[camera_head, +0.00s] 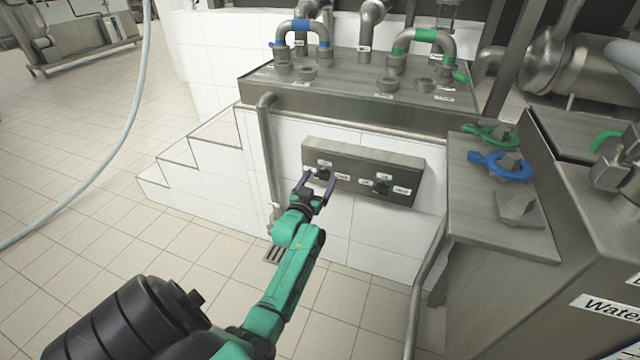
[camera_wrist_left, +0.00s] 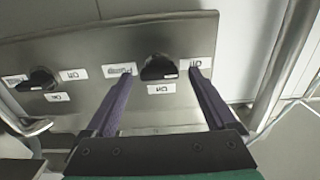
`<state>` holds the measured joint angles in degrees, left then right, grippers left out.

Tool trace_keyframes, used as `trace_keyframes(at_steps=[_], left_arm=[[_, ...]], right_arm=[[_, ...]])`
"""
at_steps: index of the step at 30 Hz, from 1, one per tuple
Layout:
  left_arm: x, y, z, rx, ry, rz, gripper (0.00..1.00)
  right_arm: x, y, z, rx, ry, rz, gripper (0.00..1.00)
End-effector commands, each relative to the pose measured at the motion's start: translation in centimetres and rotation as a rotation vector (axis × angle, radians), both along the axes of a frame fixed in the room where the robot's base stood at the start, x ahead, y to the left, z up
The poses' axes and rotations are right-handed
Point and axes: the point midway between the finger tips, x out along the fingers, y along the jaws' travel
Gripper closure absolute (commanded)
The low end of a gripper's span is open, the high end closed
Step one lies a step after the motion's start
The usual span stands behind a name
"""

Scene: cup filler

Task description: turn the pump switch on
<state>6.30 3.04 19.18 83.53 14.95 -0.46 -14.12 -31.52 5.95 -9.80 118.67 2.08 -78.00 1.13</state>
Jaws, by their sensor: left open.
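The pump switch (camera_head: 322,174) is a black rotary knob at the left end of a steel panel (camera_head: 352,181) on the white tiled wall. It also shows near the top centre of the left wrist view (camera_wrist_left: 159,68), where its labels appear upside down. My left gripper (camera_head: 317,183) is open in front of this knob. In the left wrist view, its dark fingertips lie on either side of the knob, over or near the pump and off labels. I cannot tell whether they touch it. My right gripper is not in view.
A second black knob (camera_head: 382,187) sits further right on the panel. A vertical pipe (camera_head: 268,150) stands left of the panel. Above is a steel ledge (camera_head: 345,108) with pipe fittings; at right is a steel shelf with blue (camera_head: 500,166) and green fittings. The tiled floor at left is mostly clear.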

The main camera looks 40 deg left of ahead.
Motion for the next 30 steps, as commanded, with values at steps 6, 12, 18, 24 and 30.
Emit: trace_keyframes(at_steps=[6, 12, 18, 24, 30], left_arm=[[0.6, 0.2, 0.1, 0.001, 0.0, 0.0, 0.1], [0.5, 0.2, 0.1, 0.001, 0.0, 0.0, 0.52], [0.5, 0.2, 0.0, 0.001, 0.001, -0.001, 0.96], [0.5, 0.2, 0.0, 0.023, 0.01, -0.001, 0.96], [0.5, 0.1, 0.1, 0.098, 0.037, -0.001, 0.96]], right_arm=[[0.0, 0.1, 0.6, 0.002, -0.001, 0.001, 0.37], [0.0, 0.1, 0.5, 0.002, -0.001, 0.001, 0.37], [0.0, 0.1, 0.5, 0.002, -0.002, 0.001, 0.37], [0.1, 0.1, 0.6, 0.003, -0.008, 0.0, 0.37], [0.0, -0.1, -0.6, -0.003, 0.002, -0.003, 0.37]])
